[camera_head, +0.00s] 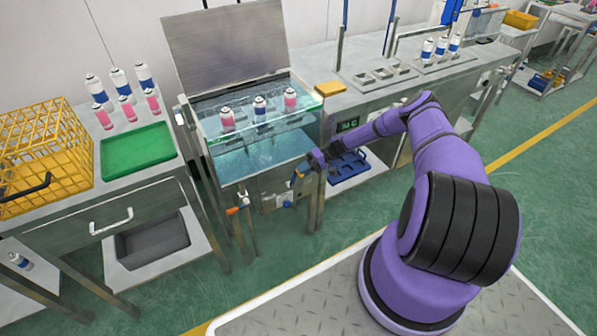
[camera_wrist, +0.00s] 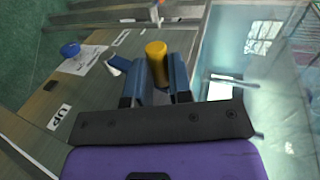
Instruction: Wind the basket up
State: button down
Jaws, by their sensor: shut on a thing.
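My gripper (camera_head: 302,172) is at the front right of the water bath (camera_head: 262,158). In the wrist view its two blue fingers (camera_wrist: 158,80) are shut on a yellow crank knob (camera_wrist: 156,58). The rest of the crank is mostly hidden behind the fingers. A panel (camera_wrist: 35,108) beside it bears a label reading UP (camera_wrist: 59,117). In the head view a pink can (camera_head: 227,118), a blue-and-white can (camera_head: 260,106) and another pink can (camera_head: 290,99) stand upright in the bath. Their tops are above the water; the basket itself is hard to make out.
The bath's lid (camera_head: 228,45) stands open at the back. Left is a table with a yellow crate (camera_head: 40,150), a green tray (camera_head: 138,150) and several cans. Right is a steel counter (camera_head: 400,80) with more cans. A blue crate (camera_head: 347,168) sits low beside the bath.

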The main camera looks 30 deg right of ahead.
jog(key=shift+s+d+f, duration=0.3)
jog(key=shift+f, duration=0.45)
jog(key=c, duration=1)
grip_release()
jog(key=shift+w, duration=0.1)
jog(key=shift+c, duration=0.2)
jog(key=shift+w+r, duration=0.1)
jog(key=shift+r, duration=0.1)
